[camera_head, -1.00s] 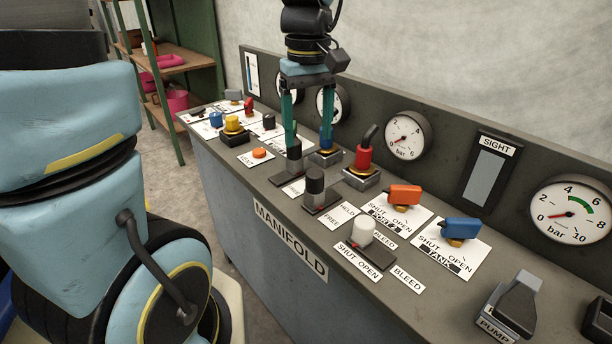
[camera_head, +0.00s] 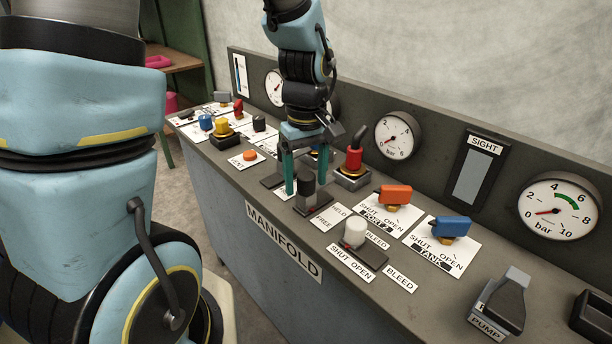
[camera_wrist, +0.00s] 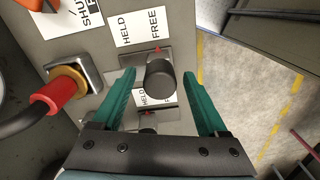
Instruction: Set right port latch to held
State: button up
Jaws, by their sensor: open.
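The right port latch is a dark upright knob (camera_head: 307,190) on a flat dark plate, with HELD and FREE labels beside it. In the wrist view the knob (camera_wrist: 160,80) stands between my fingertips, with a small red mark by its plate. HELD is on the left there and FREE on the right. I cannot tell for sure which setting it is at. My gripper (camera_head: 306,182) is open and points down over the latch, one green finger on each side. In the wrist view my gripper (camera_wrist: 159,74) shows gaps beside the knob.
A second similar latch (camera_wrist: 148,122) lies close by, partly hidden by my gripper. A red-handled connector (camera_head: 353,162) stands just right of my gripper. A white knob (camera_head: 355,232), an orange valve handle (camera_head: 395,194) and a blue one (camera_head: 453,226) are further right on the panel.

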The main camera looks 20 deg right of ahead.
jog(key=shift+c, duration=0.3)
grip_shut()
dwell(0.4)
dwell(0.7)
